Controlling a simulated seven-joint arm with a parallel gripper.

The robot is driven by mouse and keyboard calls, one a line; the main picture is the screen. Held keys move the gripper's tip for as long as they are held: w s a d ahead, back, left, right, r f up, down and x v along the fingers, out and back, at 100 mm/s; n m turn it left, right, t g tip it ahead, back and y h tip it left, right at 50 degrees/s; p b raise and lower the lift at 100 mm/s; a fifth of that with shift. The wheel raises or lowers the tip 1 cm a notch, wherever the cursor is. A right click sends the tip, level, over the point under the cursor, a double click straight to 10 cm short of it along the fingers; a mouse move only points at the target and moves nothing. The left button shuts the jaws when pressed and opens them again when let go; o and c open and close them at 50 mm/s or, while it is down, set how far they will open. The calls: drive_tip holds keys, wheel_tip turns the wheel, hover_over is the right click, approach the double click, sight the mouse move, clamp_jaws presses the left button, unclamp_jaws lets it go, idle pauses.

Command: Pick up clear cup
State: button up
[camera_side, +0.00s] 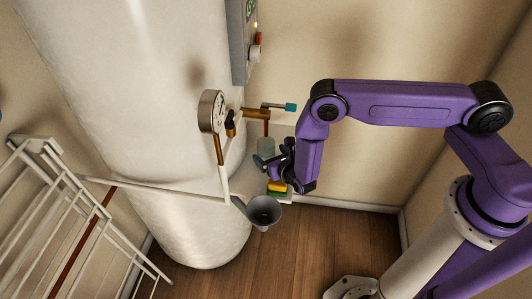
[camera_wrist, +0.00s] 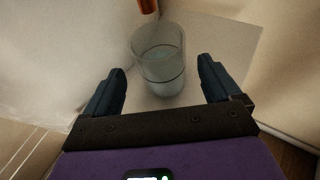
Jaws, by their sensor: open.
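The clear cup (camera_wrist: 159,62) stands upright on a pale flat surface (camera_wrist: 215,50) in the wrist view, with a visible line around its lower half. In the side view the cup (camera_side: 266,146) is small, below the brass tap. My gripper (camera_wrist: 162,90) is open. Its two dark fingers lie to the left and right of the cup in the wrist picture, with a gap on each side. In the side view my gripper (camera_side: 268,162) is close to the cup, and I cannot tell the exact distance. Nothing is in the fingers.
A brass tap (camera_side: 256,113) with a teal handle hangs above the cup; its copper spout (camera_wrist: 147,6) shows in the wrist view. A large white tank (camera_side: 150,100) stands behind. A grey funnel (camera_side: 264,211) and a yellow-green sponge (camera_side: 277,187) are below. A white rack (camera_side: 60,225) is at left.

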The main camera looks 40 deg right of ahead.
drive_tip(key=shift+x, duration=2.9)
drive_tip(key=shift+s+f, duration=0.1)
drive_tip(key=shift+f, duration=0.05)
drive_tip(key=c, duration=1.1)
